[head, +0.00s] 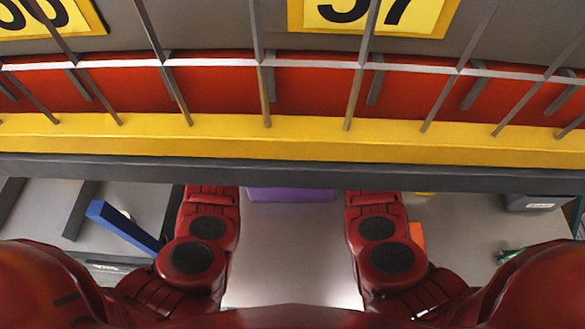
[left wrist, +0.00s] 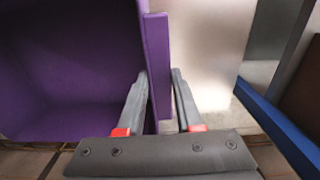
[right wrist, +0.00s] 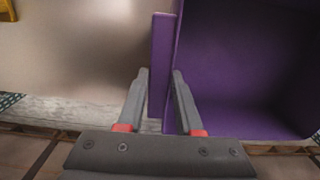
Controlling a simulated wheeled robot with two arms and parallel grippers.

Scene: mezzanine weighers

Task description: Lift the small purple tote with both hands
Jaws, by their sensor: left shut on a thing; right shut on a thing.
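The small purple tote (head: 292,194) shows in the head view only as a strip between my two forearms; a dark beam hides the rest. In the left wrist view the tote's inside (left wrist: 70,60) is at the left and looks empty. My left gripper (left wrist: 160,72) is shut on its upright side wall, one finger inside and one outside. In the right wrist view the tote's inside (right wrist: 245,60) is at the right. My right gripper (right wrist: 160,72) is shut on the opposite side wall in the same way. Both grippers are hidden in the head view.
A red and yellow shelf edge with a dark beam (head: 290,172) crosses above my forearms. A blue bar (head: 122,226) lies at the left. An orange object (head: 416,234) is beside my right forearm, and a grey bin (head: 535,202) stands at the right. A light surface (head: 290,255) between my arms is clear.

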